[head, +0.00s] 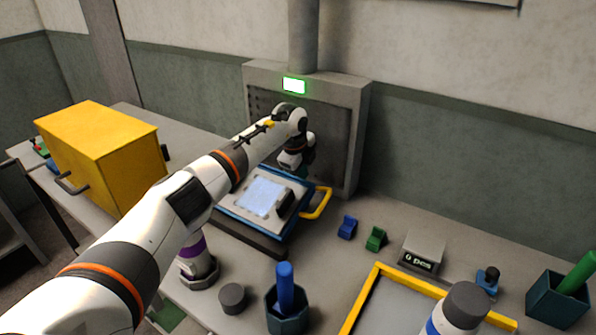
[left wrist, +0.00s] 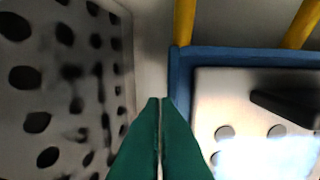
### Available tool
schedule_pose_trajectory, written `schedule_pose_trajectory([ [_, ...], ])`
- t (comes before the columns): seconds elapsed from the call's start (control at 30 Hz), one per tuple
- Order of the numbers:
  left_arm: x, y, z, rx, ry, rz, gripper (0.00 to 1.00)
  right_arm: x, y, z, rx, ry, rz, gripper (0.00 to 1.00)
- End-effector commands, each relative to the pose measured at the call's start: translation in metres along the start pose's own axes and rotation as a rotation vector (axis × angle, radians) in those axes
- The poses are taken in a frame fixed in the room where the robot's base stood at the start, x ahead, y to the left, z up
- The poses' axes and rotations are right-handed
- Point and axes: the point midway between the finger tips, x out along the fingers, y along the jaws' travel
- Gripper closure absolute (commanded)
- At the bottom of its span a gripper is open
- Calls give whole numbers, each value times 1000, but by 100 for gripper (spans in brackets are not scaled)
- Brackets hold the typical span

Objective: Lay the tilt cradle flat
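The tilt cradle (head: 228,216) is a blue frame holding a pale metal plate (head: 244,212) with a bright, glossy patch and a dark handle-like block. A yellow handle (head: 320,203) sticks out from its right side. The frame looks sloped above a dark base (head: 247,240), but the exact angle is hard to tell. My left gripper (head: 300,172) points down at the cradle's back edge. In the left wrist view its green fingers (left wrist: 158,103) are together and empty, beside the blue frame edge (left wrist: 180,75). Whether they touch it is unclear. My right gripper is not in view.
A grey extraction hood (head: 357,120) with a perforated panel (left wrist: 55,90) stands close behind the cradle. A yellow cabinet (head: 95,150) is at left. Blue (head: 347,227) and green (head: 376,238) blocks, a display box (head: 424,250) and a yellow-edged tray (head: 405,281) are at right.

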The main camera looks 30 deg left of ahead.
Motion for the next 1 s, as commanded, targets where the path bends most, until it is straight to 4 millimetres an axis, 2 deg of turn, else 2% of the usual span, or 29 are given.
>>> schedule_pose_trajectory([
  [0.1, 16, 0, 1, -1, -2, 2, 100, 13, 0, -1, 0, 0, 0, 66],
  [0.5, 48, 1, 0, -1, -1, 1, 100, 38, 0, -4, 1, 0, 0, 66],
  [1.0, 65, 0, 1, 0, -2, 1, 100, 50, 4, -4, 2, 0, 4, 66],
])
